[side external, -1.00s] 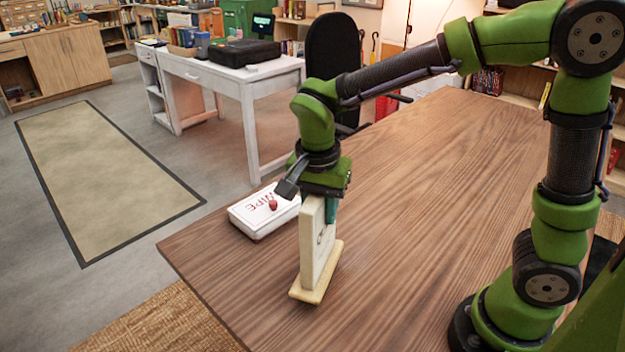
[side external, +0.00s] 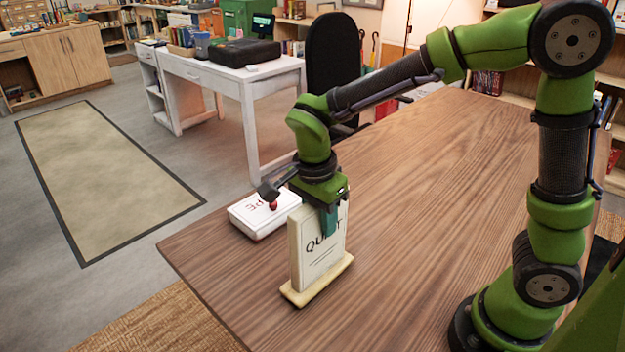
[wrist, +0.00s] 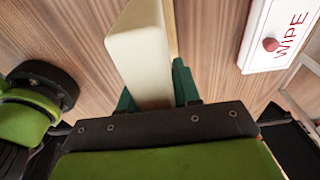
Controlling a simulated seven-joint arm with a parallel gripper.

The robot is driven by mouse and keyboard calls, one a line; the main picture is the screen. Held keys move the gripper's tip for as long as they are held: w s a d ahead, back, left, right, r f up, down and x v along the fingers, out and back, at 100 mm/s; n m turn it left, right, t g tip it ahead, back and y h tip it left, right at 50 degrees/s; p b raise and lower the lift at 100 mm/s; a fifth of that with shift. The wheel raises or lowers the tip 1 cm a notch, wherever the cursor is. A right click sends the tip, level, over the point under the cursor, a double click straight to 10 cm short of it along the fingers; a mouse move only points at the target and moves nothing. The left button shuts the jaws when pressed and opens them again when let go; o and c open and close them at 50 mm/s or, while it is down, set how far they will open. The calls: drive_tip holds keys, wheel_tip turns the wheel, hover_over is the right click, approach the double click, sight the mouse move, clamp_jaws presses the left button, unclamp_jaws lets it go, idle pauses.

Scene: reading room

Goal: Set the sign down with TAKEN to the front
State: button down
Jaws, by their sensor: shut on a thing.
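The sign (side external: 305,262) is a cream upright board on a flat foot, near the table's front left edge. The face turned to the side camera carries dark lettering that seems to read QUIET, partly covered by a finger. No TAKEN lettering shows. My gripper (side external: 328,222) points down and is shut on the upper part of the board, with one teal finger across the lettered face. In the wrist view the board's pale top edge (wrist: 140,45) stands between the teal fingers. I cannot tell whether the foot touches the table.
A white box (side external: 258,219) with red WIPE lettering and a red knob lies on the table just behind and left of the sign; it also shows in the wrist view (wrist: 259,52). The wooden table (side external: 430,190) is clear to the right. Its left edge is close.

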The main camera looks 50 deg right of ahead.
drive_tip(key=shift+f, duration=0.15)
drive_tip(key=c, duration=0.7)
unclamp_jaws()
drive_tip(key=r, duration=0.5)
drive_tip(key=a+r, duration=0.1)
drive_tip(key=r, duration=0.5)
drive_tip(key=a+r, duration=0.1)
drive_tip(key=r, duration=0.4)
drive_tip(key=shift+r, duration=0.4)
